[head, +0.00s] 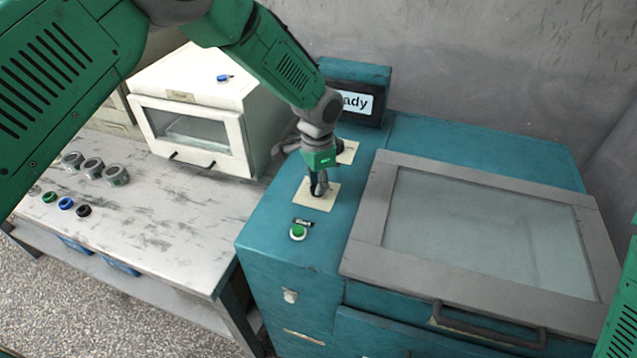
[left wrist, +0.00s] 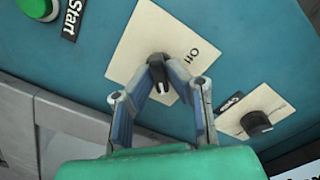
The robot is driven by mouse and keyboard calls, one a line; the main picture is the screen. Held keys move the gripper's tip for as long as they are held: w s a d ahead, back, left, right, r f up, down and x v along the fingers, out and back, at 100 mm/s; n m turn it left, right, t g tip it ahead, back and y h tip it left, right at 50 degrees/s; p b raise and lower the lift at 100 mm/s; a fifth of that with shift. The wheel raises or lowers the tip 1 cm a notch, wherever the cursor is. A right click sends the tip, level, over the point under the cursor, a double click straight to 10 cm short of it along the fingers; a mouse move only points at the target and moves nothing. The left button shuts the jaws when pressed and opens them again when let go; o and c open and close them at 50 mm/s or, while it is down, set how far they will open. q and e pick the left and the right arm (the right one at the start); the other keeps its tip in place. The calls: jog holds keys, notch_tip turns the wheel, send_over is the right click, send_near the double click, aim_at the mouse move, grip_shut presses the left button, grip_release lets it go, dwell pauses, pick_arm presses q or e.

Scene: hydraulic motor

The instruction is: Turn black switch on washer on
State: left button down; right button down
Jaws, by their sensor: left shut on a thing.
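The washer is a teal machine (head: 300,260) with a framed glass lid, in the middle and right of the head view. A black switch (left wrist: 156,72) sits on a cream plate (left wrist: 135,50) marked with text on its top panel; the plate also shows in the head view (head: 327,203). My left gripper (left wrist: 158,66) is shut on this switch, with a fingertip on each side. In the head view my left gripper (head: 318,188) reaches straight down to the plate and hides most of the switch. Only a green edge of my right arm shows at the lower right; its gripper is out of view.
A second black knob (left wrist: 256,123) is on another plate nearby. A green start button (head: 298,232) is in front of the switch. A display (head: 357,102) reading "ady" is partly hidden. A white oven-like box (head: 200,110) and several round parts (head: 92,168) stand on the left table.

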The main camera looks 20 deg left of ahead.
pick_arm(q)
jog(key=shift+s+f, duration=0.1)
dwell(0.3)
jog(key=c, duration=1.6)
grip_release()
jog(key=shift+r, duration=0.35)
notch_tip(320, 180, up, 11)
jog(key=shift+r, duration=0.1)
jog(key=shift+w, duration=0.2)
